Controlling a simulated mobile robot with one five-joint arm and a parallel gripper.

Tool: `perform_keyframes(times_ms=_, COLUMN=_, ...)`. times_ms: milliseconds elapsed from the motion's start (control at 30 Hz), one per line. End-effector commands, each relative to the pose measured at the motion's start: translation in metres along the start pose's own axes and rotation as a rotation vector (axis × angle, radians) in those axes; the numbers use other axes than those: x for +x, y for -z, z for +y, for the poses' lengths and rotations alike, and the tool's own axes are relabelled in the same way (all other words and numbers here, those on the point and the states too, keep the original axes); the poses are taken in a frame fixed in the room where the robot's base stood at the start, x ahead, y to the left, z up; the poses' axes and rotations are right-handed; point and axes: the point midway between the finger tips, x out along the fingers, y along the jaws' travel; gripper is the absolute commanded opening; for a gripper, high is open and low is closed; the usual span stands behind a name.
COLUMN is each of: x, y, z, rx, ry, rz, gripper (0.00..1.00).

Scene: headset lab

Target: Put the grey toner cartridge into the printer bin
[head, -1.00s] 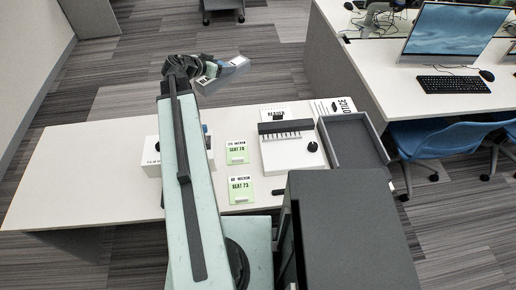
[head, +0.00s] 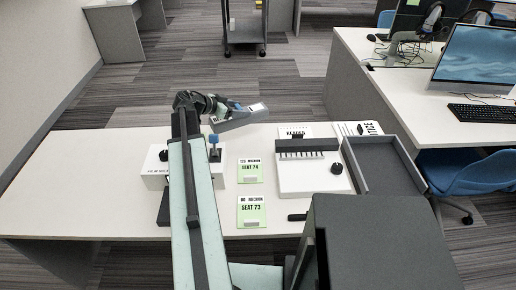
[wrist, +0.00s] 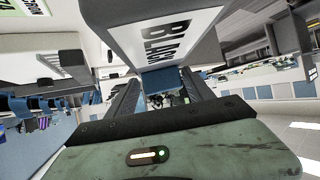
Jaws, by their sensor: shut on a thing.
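The grey toner cartridge (head: 240,117) is held up by my gripper (head: 216,108) near the far edge of the white table in the head view. In the wrist view the cartridge (wrist: 165,36) fills the top middle, with a white label whose letters look like "BLACK". A blue tab (wrist: 163,79) on its near side sits between the two dark fingers of my gripper (wrist: 162,92), which are shut on it. No bin marked as the printer's can be made out; a dark grey open tray (head: 384,180) lies at the table's right end.
On the table (head: 80,165) stand a white heater unit (head: 300,180), two green seat cards (head: 250,170) and a white box (head: 158,178) partly behind my arm. A cart (head: 245,32) stands on the floor beyond. A desk and blue chair (head: 470,180) are at right. The table's left is clear.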

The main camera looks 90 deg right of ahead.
Motion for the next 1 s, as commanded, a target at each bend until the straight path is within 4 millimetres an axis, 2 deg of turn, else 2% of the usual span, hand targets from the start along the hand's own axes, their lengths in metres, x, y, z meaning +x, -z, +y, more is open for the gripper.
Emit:
perform_keyframes(times_ms=33, x=0.009, y=-0.017, z=0.000, rx=-0.001, ry=0.001, rz=0.001, gripper=0.00)
perform_keyframes(times_ms=200, x=0.023, y=-0.043, z=0.001, rx=-0.001, ry=0.001, rz=0.001, gripper=0.00)
perform_keyframes(times_ms=400, x=0.024, y=-0.045, z=0.000, rx=-0.002, ry=0.002, rz=0.001, gripper=0.00)
perform_keyframes(times_ms=633, x=0.041, y=-0.076, z=0.001, rx=-0.002, ry=0.002, rz=0.001, gripper=0.00)
perform_keyframes(times_ms=867, x=0.039, y=-0.074, z=0.001, rx=-0.002, ry=0.002, rz=0.000, gripper=0.00)
perform_keyframes(times_ms=900, x=0.039, y=-0.075, z=0.001, rx=-0.002, ry=0.002, rz=-0.001, gripper=0.69)
perform_keyframes(times_ms=967, x=0.039, y=-0.075, z=0.001, rx=-0.002, ry=0.003, rz=-0.001, gripper=0.83)
perform_keyframes(times_ms=1000, x=0.039, y=-0.075, z=0.001, rx=-0.002, ry=0.003, rz=-0.001, gripper=0.83)
